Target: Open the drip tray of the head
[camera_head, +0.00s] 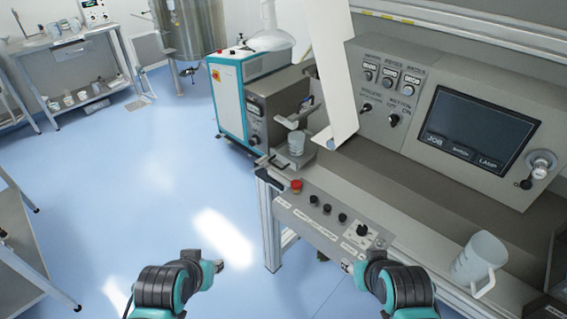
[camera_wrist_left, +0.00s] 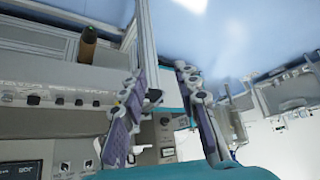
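A grey head unit (camera_head: 279,103) stands at the back of the bench, left of the control panel, in the head view. A small grey tray-like ledge (camera_head: 301,163) projects below it, with a clear cup (camera_head: 296,142) standing on it. This ledge looks like the drip tray, but I cannot tell for sure. A thin dark bar sticks out at its left. My left gripper (camera_head: 217,264) is over the floor, nearer than the ledge and apart from it. In the left wrist view its fingers (camera_wrist_left: 164,112) are spread with nothing clearly held. My right gripper (camera_head: 350,266) is at the bench's front edge, its fingers too small to read.
A front panel with a red button (camera_head: 296,186) and black knobs runs along the bench edge. A white web strip (camera_head: 335,75) hangs beside the head unit. A clear jug (camera_head: 478,262) stands at right. The blue floor (camera_head: 150,170) at left is open.

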